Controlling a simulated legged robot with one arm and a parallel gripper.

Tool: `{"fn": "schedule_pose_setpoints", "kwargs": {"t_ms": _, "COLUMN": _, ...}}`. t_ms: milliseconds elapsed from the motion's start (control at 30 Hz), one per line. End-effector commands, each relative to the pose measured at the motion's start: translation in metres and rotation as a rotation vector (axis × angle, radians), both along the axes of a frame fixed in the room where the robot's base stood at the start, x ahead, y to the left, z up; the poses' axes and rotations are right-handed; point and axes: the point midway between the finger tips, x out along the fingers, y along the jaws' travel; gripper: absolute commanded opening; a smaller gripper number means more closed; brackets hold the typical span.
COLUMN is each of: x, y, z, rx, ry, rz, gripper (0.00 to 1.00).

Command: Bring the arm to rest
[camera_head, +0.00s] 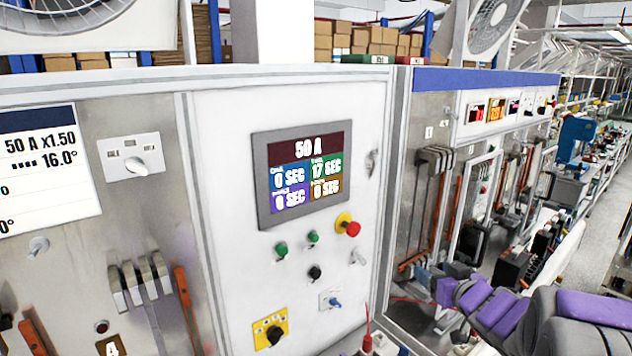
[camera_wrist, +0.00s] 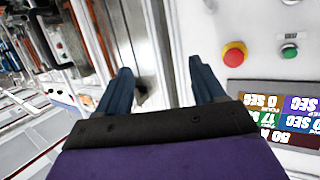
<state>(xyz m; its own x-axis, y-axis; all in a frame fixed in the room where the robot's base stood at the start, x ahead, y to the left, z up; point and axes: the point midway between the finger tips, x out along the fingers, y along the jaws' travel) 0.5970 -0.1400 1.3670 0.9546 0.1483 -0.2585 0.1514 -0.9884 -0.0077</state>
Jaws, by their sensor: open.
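My gripper (camera_wrist: 160,68) is open and empty in the wrist view, its two dark blue fingers apart in front of the cabinet front. My arm (camera_head: 490,305), with purple panels, reaches in from the lower right of the head view, in front of the right-hand test bay. The control panel (camera_head: 228,160) has a screen (camera_head: 302,175) reading 50 A, with one box at 17 SEC and the others at 0 SEC. The red emergency button (camera_head: 352,228) on its yellow base also shows right of the fingers in the wrist view (camera_wrist: 234,56). No contact is visible.
Green buttons (camera_head: 281,249), a black button (camera_head: 315,272) and a yellow-plated rotary switch (camera_head: 271,329) stand out from the panel. A red lead (camera_head: 368,318) rises at the bottom. Breakers (camera_head: 140,280) line the left bay. An aisle (camera_head: 612,235) runs along the right.

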Motion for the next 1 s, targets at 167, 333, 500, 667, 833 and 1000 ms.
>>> {"fn": "schedule_pose_setpoints", "kwargs": {"t_ms": 167, "x": -0.028, "y": -0.019, "z": -0.022, "rx": -0.117, "ry": 0.143, "rz": -0.206, "gripper": 0.69}}
{"fn": "schedule_pose_setpoints", "kwargs": {"t_ms": 333, "x": -0.079, "y": -0.025, "z": -0.054, "rx": -0.174, "ry": 0.343, "rz": -0.359, "gripper": 0.69}}
{"fn": "schedule_pose_setpoints", "kwargs": {"t_ms": 500, "x": -0.147, "y": -0.011, "z": -0.093, "rx": -0.189, "ry": 0.587, "rz": -0.438, "gripper": 0.69}}
{"fn": "schedule_pose_setpoints", "kwargs": {"t_ms": 667, "x": -0.223, "y": 0.022, "z": -0.131, "rx": -0.175, "ry": 0.846, "rz": -0.434, "gripper": 0.69}}
{"fn": "schedule_pose_setpoints", "kwargs": {"t_ms": 833, "x": -0.314, "y": 0.073, "z": -0.165, "rx": -0.150, "ry": 1.137, "rz": -0.337, "gripper": 0.69}}
{"fn": "schedule_pose_setpoints", "kwargs": {"t_ms": 1000, "x": -0.387, "y": 0.117, "z": -0.180, "rx": -0.128, "ry": 1.355, "rz": -0.204, "gripper": 0.69}}
